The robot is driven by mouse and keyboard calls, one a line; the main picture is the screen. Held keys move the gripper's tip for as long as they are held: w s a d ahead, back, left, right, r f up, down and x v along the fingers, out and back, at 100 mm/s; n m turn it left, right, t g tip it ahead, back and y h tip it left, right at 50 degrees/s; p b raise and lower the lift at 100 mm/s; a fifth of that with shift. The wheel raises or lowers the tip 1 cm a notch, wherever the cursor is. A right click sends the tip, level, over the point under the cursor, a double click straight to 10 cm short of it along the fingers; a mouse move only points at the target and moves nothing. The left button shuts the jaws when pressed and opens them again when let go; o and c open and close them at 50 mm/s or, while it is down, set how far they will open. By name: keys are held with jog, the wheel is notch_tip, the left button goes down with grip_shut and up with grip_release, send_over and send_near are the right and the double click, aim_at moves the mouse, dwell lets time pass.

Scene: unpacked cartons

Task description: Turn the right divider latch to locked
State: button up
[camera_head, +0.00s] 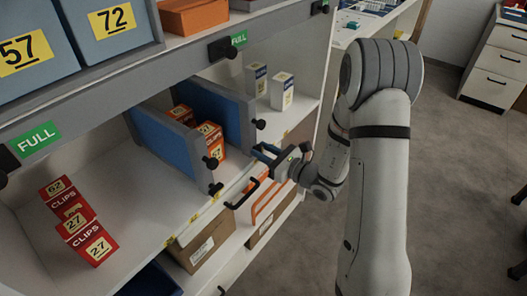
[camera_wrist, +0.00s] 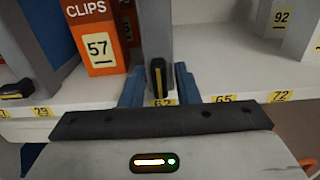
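The right divider (camera_head: 224,113) is a blue panel with a grey front edge, and it shows in the wrist view as a grey upright (camera_wrist: 157,28). Its latch (camera_wrist: 158,77) is a black knob with a yellow line, standing upright at the foot of that edge. My gripper (camera_wrist: 160,87) is open, with one blue finger on each side of the latch and small gaps between. In the head view my gripper (camera_head: 264,152) is at the shelf's front edge, by the right divider's lower front; its fingertips are hard to make out there.
The left divider (camera_head: 165,140) stands nearby; its latch (camera_wrist: 16,90) lies flatter in the wrist view. An orange clips carton (camera_wrist: 97,40) marked 57 stands between the dividers. White cartons (camera_head: 281,92) stand to the right. A black handle (camera_head: 242,193) juts out below the shelf lip.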

grip_shut()
jog(key=shift+r+m, duration=0.1)
jog(key=shift+m, duration=0.2)
jog(key=m+p, duration=0.4)
jog(key=m, duration=0.1)
jog(key=m+p, duration=0.4)
jog(key=m, duration=0.2)
jog(key=m+p, duration=0.4)
jog(key=m, duration=0.2)
jog(key=shift+w+d+f+p, duration=0.2)
jog(key=shift+f+p, duration=0.1)
jog(key=shift+p, duration=0.1)
jog(key=shift+m, duration=0.3)
jog(key=shift+o, duration=1)
grip_release()
